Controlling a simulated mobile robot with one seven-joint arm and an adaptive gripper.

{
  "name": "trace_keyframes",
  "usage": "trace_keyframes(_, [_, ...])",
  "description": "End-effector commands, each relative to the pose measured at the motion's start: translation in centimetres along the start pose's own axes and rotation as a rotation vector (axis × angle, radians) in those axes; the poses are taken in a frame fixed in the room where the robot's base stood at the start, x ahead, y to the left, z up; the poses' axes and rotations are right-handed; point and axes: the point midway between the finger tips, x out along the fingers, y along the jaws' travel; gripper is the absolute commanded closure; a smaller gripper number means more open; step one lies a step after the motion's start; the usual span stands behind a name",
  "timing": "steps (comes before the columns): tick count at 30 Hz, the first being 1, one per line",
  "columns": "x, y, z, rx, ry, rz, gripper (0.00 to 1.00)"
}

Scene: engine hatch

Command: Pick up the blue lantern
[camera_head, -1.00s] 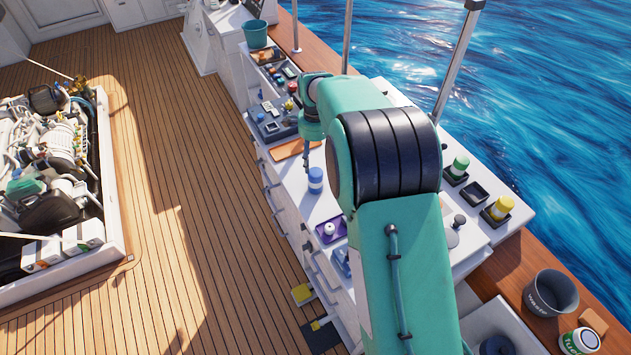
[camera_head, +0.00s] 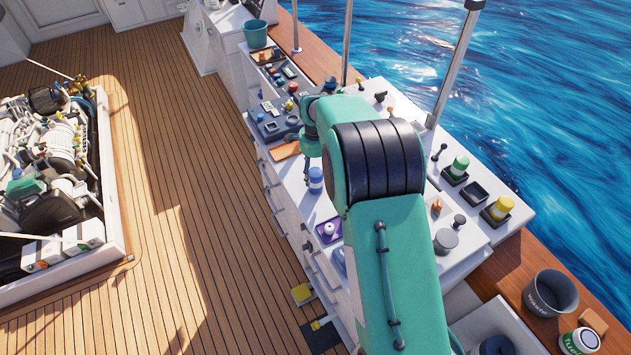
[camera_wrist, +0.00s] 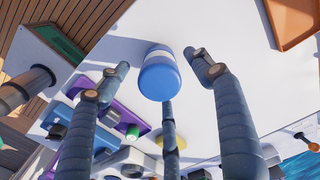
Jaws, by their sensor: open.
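The blue lantern (camera_head: 316,180) is a small upright cylinder with a white band, standing on the white counter left of my arm in the head view. In the wrist view the lantern (camera_wrist: 159,80) lies ahead, between the spread fingers of my gripper (camera_wrist: 161,66). The fingers are open, with one on each side and a third below it in the picture. I see no clear contact, and the exact gap is hard to tell.
A purple tray (camera_head: 330,231) with a white item stands close to the lantern. An orange-brown tray (camera_head: 285,151) lies behind it. Green (camera_head: 459,166) and yellow (camera_head: 499,208) containers stand in dark trays on the right.

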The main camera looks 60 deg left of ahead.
Motion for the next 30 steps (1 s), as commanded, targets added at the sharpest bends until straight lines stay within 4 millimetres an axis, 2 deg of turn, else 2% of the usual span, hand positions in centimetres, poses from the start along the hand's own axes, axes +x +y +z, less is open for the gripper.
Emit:
trace_keyframes(17, [4.8, 0.2, -0.1, 0.000, 0.000, 0.000, 0.34])
trace_keyframes(30, [5.1, 0.2, -0.1, 0.000, 0.000, 0.000, 0.34])
